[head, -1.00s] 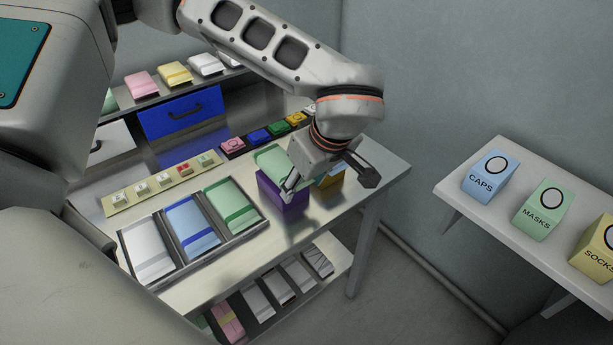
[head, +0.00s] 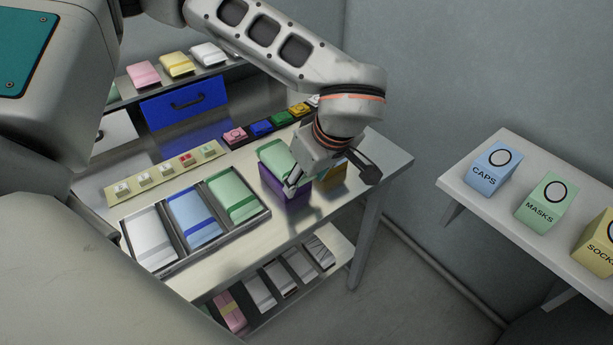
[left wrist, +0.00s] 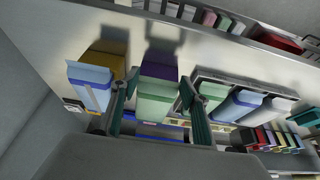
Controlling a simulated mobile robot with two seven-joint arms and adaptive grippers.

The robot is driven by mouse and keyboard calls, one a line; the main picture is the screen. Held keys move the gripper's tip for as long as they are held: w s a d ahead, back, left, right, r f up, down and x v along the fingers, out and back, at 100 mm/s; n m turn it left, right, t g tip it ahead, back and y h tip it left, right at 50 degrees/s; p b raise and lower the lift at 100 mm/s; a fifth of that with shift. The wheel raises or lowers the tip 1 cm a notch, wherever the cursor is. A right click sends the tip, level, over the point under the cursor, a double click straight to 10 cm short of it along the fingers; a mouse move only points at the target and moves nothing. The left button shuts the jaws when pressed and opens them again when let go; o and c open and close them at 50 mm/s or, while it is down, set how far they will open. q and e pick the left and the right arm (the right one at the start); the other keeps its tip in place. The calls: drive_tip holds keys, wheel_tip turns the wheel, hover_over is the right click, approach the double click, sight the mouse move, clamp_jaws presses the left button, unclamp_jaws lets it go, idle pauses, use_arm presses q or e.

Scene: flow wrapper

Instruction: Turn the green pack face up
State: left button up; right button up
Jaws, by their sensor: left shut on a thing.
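A green pack (head: 275,153) lies on a purple block (head: 268,181) near the right end of the table. My left gripper (head: 322,176) reaches down over it from above and hides part of it. In the left wrist view the two fingers (left wrist: 157,92) stand on either side of the green pack (left wrist: 155,106), shut on it, with the purple block (left wrist: 159,66) just beyond. I cannot tell which face of the pack is up, or if it is lifted clear of the block. My right gripper is out of view.
A blue pack (left wrist: 90,89) on a yellow block (left wrist: 105,62) stands close beside the left gripper. A tray (head: 266,214) with white, blue and another green pack lies to the left. A button strip (head: 114,194) and coloured blocks line the back. Labelled boxes stand on a right shelf.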

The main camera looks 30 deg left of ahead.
use_arm(q)
drive_tip(key=shift+f, duration=0.1)
drive_tip(key=o, duration=1.2)
drive_tip(key=shift+d+r, duration=0.15)
drive_tip(key=shift+r, duration=0.1)
drive_tip(key=v, duration=1.1)
drive_tip(key=shift+d+r, duration=0.15)
drive_tip(key=shift+r, duration=0.05)
